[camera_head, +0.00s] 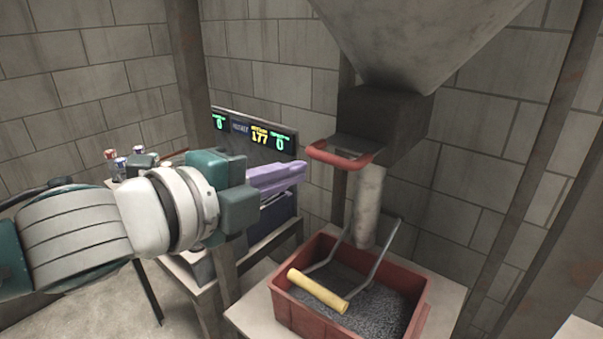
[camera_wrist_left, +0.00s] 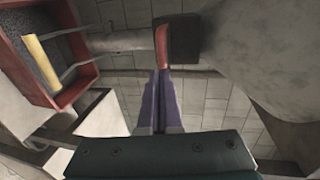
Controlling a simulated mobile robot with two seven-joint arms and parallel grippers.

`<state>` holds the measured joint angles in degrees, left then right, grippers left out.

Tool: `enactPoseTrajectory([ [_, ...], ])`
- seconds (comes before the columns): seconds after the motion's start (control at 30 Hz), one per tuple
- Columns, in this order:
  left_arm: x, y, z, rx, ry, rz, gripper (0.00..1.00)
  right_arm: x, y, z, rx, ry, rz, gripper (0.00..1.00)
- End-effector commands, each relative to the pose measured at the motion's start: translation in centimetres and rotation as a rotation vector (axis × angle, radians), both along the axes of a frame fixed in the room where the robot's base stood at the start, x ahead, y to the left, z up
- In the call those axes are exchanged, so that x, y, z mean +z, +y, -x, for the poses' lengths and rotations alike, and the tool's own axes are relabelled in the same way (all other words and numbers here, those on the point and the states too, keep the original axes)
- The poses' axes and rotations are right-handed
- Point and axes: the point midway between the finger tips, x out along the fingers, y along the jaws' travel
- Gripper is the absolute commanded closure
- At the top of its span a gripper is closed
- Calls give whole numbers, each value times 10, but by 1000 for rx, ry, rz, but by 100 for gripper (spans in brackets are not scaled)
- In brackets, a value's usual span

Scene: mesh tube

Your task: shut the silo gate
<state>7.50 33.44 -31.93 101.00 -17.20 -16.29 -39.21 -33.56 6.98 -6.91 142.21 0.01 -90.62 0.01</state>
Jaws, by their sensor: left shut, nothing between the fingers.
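The silo (camera_head: 420,40) is a grey funnel with a dark square outlet (camera_head: 384,118) at its bottom. The gate's red handle (camera_head: 339,154) sticks out from the outlet toward the left, on a flat metal plate. My left gripper (camera_head: 303,170) is shut and empty, with purple fingers pointing right. Its tips are close to the handle, to the left and slightly lower in the head view. In the left wrist view the fingertips (camera_wrist_left: 163,72) end right by the red handle (camera_wrist_left: 163,46); I cannot tell whether they touch. My right gripper is not in view.
A grey tube (camera_head: 367,205) hangs below the outlet over a red crate (camera_head: 424,300) of dark grains. A yellow-handled frame (camera_head: 318,290) lies over the crate. A display panel (camera_head: 254,132) stands behind my left gripper. Rusty posts (camera_head: 187,70) stand at both sides.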

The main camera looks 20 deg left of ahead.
Motion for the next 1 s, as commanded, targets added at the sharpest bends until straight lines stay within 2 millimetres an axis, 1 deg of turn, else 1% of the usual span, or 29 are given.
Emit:
enactPoseTrajectory([
  [0.03, -2, 3, 12, -3, 2, -2, 100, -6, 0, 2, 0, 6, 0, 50],
  [0.1, 0, 8, 27, -4, 3, -4, 100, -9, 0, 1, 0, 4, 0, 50],
  [0.3, 8, 20, 62, -5, 3, -2, 100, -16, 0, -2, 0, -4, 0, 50],
  [0.5, 14, 27, 79, -3, 0, 0, 100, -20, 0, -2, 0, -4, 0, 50],
  [0.73, 15, 30, 84, 16, 14, 18, 100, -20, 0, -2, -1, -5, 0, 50],
  [0.8, 10, 34, 85, 78, 61, 78, 100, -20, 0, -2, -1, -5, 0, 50],
  [0.87, -1, 42, 89, 179, 142, 170, 100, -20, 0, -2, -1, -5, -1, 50],
  [0.97, -31, 57, 109, 421, 342, 384, 100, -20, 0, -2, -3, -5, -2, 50],
  [1.0, -44, 61, 121, 526, 433, 475, 100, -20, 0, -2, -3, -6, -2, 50],
])
